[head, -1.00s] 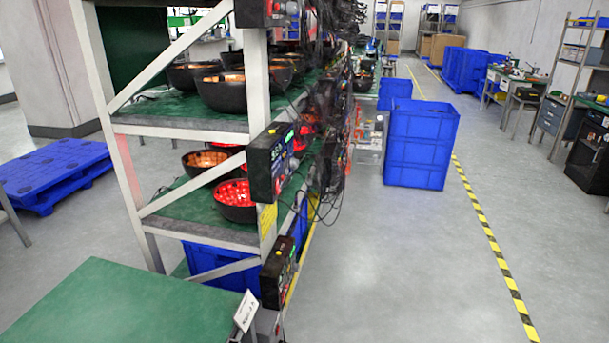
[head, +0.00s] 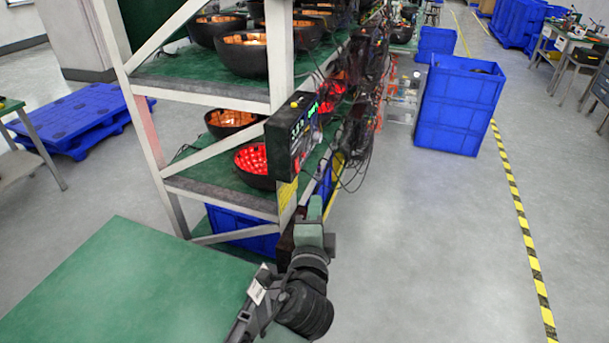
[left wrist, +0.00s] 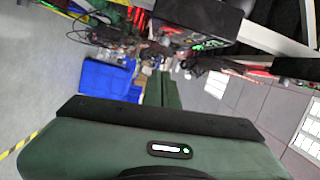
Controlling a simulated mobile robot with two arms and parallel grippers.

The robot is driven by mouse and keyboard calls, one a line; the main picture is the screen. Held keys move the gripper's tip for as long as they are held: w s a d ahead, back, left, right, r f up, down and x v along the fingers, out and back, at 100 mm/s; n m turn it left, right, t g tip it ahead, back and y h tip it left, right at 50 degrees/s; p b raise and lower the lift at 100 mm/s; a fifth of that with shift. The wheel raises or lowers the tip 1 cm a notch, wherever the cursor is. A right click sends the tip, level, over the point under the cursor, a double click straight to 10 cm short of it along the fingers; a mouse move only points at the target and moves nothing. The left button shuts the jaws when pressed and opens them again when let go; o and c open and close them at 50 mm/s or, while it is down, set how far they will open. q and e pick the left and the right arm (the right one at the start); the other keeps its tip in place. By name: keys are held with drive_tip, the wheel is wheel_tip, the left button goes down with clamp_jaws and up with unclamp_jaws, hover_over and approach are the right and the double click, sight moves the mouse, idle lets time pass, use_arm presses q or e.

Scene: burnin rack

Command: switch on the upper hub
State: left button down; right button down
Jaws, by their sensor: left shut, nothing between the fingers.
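A black hub box (head: 292,135) with a lit green display and a yellow button on top is fixed to the front post of the rack, at middle-shelf height. A second, lower dark box (head: 286,247) on the same post is mostly hidden behind my left gripper. My left gripper (head: 318,205) is shut and empty, just below the middle hub box and apart from it in the picture. In the left wrist view its shut dark green fingers (left wrist: 165,90) point away from the camera, and a dark box (left wrist: 200,18) lies beyond, upper right. My right gripper is out of view.
The rack shelves (head: 200,90) hold several black bowls, some glowing orange or red. Loose cables (head: 360,150) hang along the rack's side. A green table top (head: 130,285) is at the lower left. Blue crates (head: 455,105) stand right of the rack; the aisle floor is clear.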

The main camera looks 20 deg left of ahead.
sight(297, 165)
use_arm(q)
drive_tip(key=w+a+f+p, duration=0.1)
drive_tip(key=w+a+p, duration=0.4)
drive_tip(key=w, duration=0.5)
drive_tip(key=shift+a, duration=0.55)
drive_tip(key=shift+w, duration=0.1)
